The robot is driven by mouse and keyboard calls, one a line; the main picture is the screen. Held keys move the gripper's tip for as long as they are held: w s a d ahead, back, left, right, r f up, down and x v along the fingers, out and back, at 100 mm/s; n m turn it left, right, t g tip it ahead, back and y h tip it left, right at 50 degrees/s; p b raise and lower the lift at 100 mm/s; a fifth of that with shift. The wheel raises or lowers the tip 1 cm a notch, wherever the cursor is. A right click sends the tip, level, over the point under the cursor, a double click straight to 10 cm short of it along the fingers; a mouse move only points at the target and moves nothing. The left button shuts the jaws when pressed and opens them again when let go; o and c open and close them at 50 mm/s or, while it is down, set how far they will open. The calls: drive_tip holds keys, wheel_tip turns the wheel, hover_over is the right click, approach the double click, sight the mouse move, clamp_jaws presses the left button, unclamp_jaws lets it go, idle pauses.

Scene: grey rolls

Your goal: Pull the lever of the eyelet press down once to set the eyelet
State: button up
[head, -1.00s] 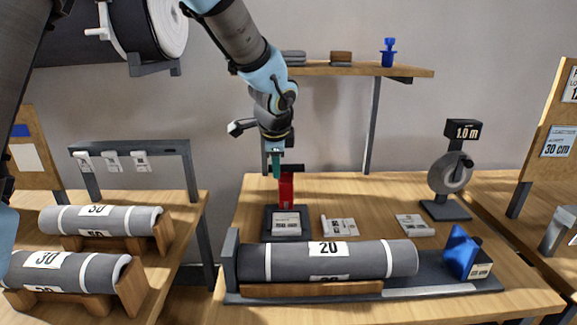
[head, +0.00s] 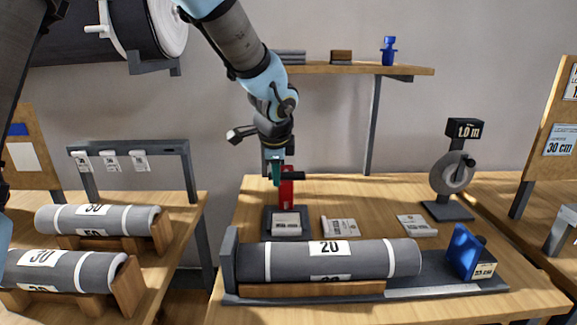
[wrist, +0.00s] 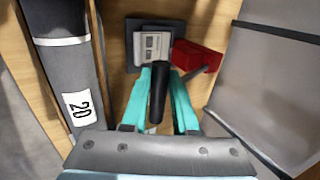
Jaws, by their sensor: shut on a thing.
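The eyelet press stands on the table with a red body (head: 287,194), a dark base (head: 268,230) and a dark lever (head: 294,176) at its top. The red body also shows in the wrist view (wrist: 198,56). My gripper (head: 276,180) reaches down from above with teal fingers. In the wrist view its fingers (wrist: 165,72) are shut on the lever's black handle (wrist: 157,100), one on each side. A white labelled piece (head: 287,223) lies on the press base; it also shows in the wrist view (wrist: 153,46). The eyelet itself cannot be made out.
A grey roll marked 20 (head: 300,261) lies in front of the press. Two small labelled packs (head: 338,226) (head: 417,225) lie to its right. A blue block (head: 462,251) and a 1.0 m measuring wheel (head: 452,172) stand farther right. A shelf (head: 350,69) hangs behind.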

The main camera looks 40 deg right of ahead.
drive_tip(key=shift+s+a+f+b, duration=0.15)
drive_tip(key=shift+f+b, duration=0.15)
drive_tip(key=shift+f, duration=0.2)
drive_tip(key=shift+s+a+f+b, duration=0.15)
drive_tip(key=shift+s+f+b, duration=0.05)
drive_tip(key=shift+f+b, duration=0.65)
drive_tip(key=shift+f, duration=0.1)
drive_tip(key=shift+s+f+b, duration=0.1)
drive_tip(key=shift+f+b, duration=0.6)
drive_tip(key=shift+a, duration=0.1)
drive_tip(key=shift+f+b, duration=0.75)
drive_tip(key=shift+f, duration=0.25)
